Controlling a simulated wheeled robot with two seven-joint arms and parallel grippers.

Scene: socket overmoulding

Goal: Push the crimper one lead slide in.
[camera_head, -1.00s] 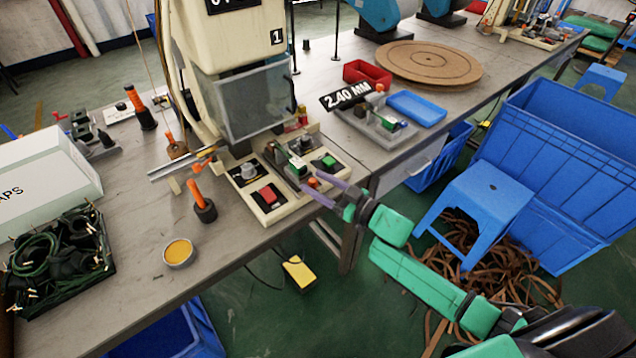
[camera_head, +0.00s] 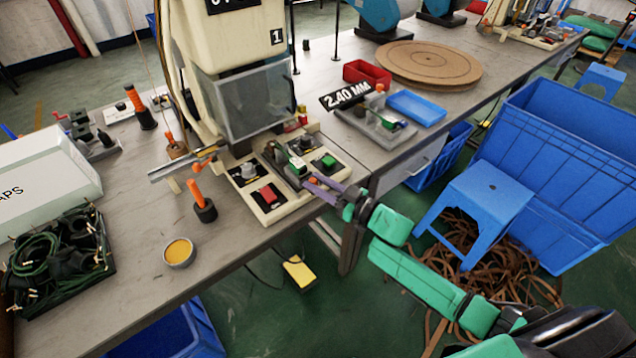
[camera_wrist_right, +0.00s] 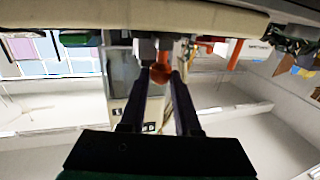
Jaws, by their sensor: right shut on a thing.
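Crimper one (camera_head: 228,62) is the cream press marked "1" on the table. Its lead slide (camera_head: 289,170) is a grey piece with a green and white part on it, on the base between the red button (camera_head: 267,195) and the green button (camera_head: 328,161). My right gripper (camera_head: 312,183) is at the slide's near end, its purple fingers close together. In the right wrist view, the fingers (camera_wrist_right: 161,80) are shut on an orange knob (camera_wrist_right: 160,73), seen at the slide's front end. The fingers hide most of this knob in the head view. My left gripper is not in view.
An orange-handled tool (camera_head: 203,208) and a round tin (camera_head: 179,252) stand left of the press base. A grey fixture (camera_head: 375,125) and a blue tray (camera_head: 417,108) are to the right. A blue stool (camera_head: 487,195) and a large blue bin (camera_head: 560,160) stand beside the table.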

